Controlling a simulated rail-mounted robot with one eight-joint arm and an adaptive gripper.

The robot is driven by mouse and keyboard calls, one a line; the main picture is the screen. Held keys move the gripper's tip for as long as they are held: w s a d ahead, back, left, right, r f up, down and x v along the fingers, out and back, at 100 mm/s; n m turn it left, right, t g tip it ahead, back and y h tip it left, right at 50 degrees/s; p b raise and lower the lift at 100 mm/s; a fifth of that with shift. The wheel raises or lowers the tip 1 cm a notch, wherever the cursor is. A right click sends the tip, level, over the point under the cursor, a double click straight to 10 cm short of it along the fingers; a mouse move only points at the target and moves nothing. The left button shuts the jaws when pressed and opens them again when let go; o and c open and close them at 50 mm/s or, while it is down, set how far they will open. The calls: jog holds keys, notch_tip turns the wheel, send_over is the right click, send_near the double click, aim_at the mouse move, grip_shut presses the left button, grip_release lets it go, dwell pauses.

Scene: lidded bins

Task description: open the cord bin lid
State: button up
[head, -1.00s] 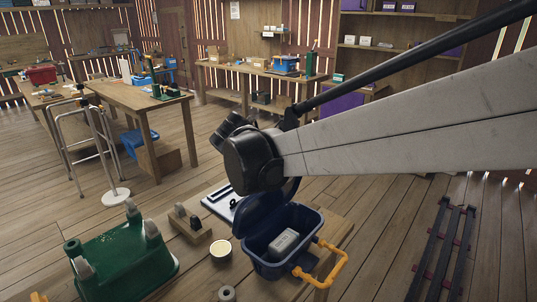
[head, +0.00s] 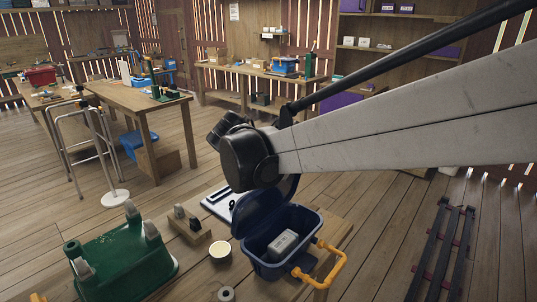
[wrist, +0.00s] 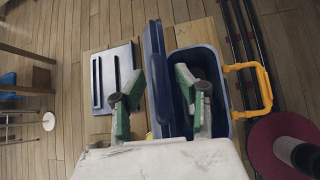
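The cord bin (head: 272,268) is a dark blue box with a yellow-orange handle on the small wooden table. Its blue lid (head: 262,212) stands raised at the bin's left side, and the inside is visible. In the wrist view the lid (wrist: 157,80) shows nearly edge-on, upright, beside the open bin (wrist: 200,58). My gripper (wrist: 160,100) has its two green-padded fingers spread, one on each side of the lid, with gaps visible. I cannot tell whether either finger touches it. In the head view my arm hides the fingers.
A pale grey block (head: 284,243) lies inside the bin. A dark rack (head: 442,255) lies on the floor at right.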

jog(key=shift+s+r, duration=0.1)
jog(key=v, duration=1.1)
jog(key=shift+s+a+r, duration=0.15)
jog(key=shift+s+r, duration=0.1)
jog(key=shift+r, duration=0.05)
jog(key=s+d+f+m+g+y, duration=0.1)
jog(key=s+d+f+m, duration=0.1)
jog(key=s+d+m, duration=0.4)
jog(key=s+d+f+m+y, duration=0.1)
jog(key=s+d+f+m, duration=0.15)
jog(key=d+m, duration=0.35)
jog(key=s+d+f+m+y, duration=0.1)
jog(key=s+d+f+m, duration=0.2)
jog(key=s+m, duration=0.3)
jog(key=s+d+f+m+y, duration=0.2)
jog(key=s+d+f+m, duration=0.2)
jog(key=s+d+m, duration=0.2)
jog(key=s+m, duration=0.1)
jog(key=m, duration=0.1)
jog(key=shift+m+t, duration=0.3)
jog(key=shift+m, duration=0.1)
